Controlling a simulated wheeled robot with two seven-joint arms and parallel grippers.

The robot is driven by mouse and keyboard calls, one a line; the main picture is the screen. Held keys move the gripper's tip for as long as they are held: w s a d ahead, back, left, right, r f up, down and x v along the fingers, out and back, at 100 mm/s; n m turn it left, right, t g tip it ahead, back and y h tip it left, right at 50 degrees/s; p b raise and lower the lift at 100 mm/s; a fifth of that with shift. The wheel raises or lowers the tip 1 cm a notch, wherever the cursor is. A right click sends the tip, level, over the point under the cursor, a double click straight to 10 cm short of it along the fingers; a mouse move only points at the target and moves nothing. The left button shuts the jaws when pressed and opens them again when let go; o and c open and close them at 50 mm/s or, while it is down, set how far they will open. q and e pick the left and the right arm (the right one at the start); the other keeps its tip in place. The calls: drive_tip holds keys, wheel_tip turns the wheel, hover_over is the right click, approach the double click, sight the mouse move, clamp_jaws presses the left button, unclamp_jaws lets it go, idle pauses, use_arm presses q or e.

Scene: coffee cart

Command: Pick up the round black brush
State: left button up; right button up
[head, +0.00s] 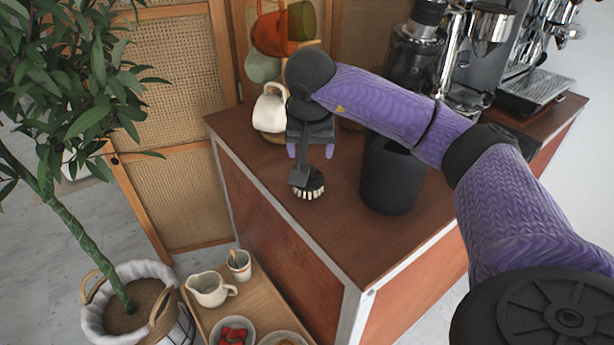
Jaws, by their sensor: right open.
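The round black brush (314,181) with pale bristles is on or just above the brown counter top (336,233), near its left side. Its dark handle runs up from the head toward my right gripper (310,151). That gripper points down over the brush, with its two purple fingertips apart, one on each side of the handle. The fingers are open, and I cannot tell whether either touches the handle. The top of the handle is hidden at the gripper. My left gripper is out of view.
A black bin (391,178) stands right of the brush, under my right forearm. A cream cup (270,108) and hanging cups (285,30) are behind. Coffee machines fill the back right. A lower wooden tray (206,314) holds a jug and bowls. The counter's front is clear.

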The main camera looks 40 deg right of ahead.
drive_tip(key=b+x, duration=0.1)
drive_tip(key=x, duration=0.1)
drive_tip(key=b+x, duration=0.1)
drive_tip(key=x, duration=0.2)
drive_tip(key=shift+w+a+f, duration=0.1)
drive_tip(key=shift+a+f, duration=0.1)
drive_tip(key=shift+f, duration=0.05)
drive_tip(key=shift+w+d+f, duration=0.15)
drive_tip(key=shift+f, duration=0.25)
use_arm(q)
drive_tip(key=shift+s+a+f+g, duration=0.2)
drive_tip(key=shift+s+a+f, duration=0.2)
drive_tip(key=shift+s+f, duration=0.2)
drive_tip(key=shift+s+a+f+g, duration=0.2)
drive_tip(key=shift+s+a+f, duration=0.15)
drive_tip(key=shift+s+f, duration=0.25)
use_arm(e)
drive_tip(key=shift+r, duration=0.1)
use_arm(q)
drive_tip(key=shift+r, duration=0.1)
use_arm(e)
drive_tip(key=shift+c, duration=0.2)
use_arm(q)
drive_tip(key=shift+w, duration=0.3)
use_arm(e)
clamp_jaws()
